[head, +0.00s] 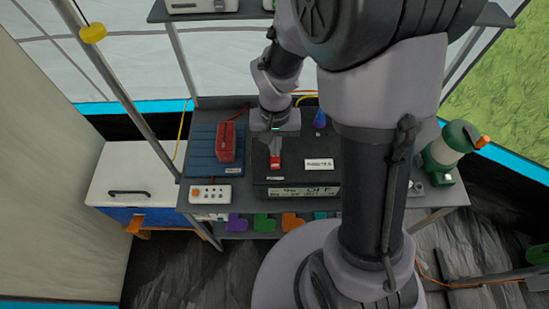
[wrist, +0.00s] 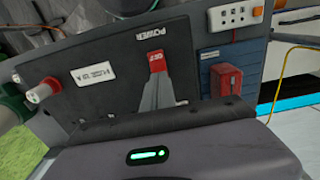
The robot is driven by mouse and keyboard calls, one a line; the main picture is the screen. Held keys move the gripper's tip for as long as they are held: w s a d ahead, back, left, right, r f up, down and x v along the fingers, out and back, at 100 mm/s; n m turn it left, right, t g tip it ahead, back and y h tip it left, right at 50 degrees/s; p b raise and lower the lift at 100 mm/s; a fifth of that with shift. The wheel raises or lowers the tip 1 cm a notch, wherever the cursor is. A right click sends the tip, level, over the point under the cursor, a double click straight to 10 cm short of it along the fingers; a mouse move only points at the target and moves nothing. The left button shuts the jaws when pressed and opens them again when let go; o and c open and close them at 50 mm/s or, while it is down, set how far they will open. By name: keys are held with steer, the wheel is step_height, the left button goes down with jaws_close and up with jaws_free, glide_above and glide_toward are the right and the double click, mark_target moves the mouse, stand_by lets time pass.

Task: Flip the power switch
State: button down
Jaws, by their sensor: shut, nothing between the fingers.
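In the wrist view the red part (wrist: 155,62) has white lettering, beside the word POWER. My gripper (head: 274,151) is over the box with its fingers shut and empty. In the wrist view the fingertips (wrist: 157,78) are right at the red part and partly cover the switch. I cannot tell whether they touch it.
A white cooler (head: 130,175) is left of the table.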

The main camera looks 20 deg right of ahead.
steer(key=shift+f+b, duration=0.65)
steer(key=shift+f, duration=0.15)
steer(key=shift+r, duration=0.1)
step_height(320, 180, up, 7)
steer(key=p, duration=0.6)
stand_by(0.3)
step_height(320, 180, up, 6)
steer(key=t+b, duration=0.2)
glide_above(274, 159)
steer(key=s+a+r+t+y+b, duration=0.2)
steer(key=s+a+r+t, duration=0.1)
steer(key=s+r, duration=0.7)
steer(key=shift+s+a+m+t, duration=0.15)
steer(key=shift+s+m+t, duration=0.25)
steer(key=shift+s, duration=0.5)
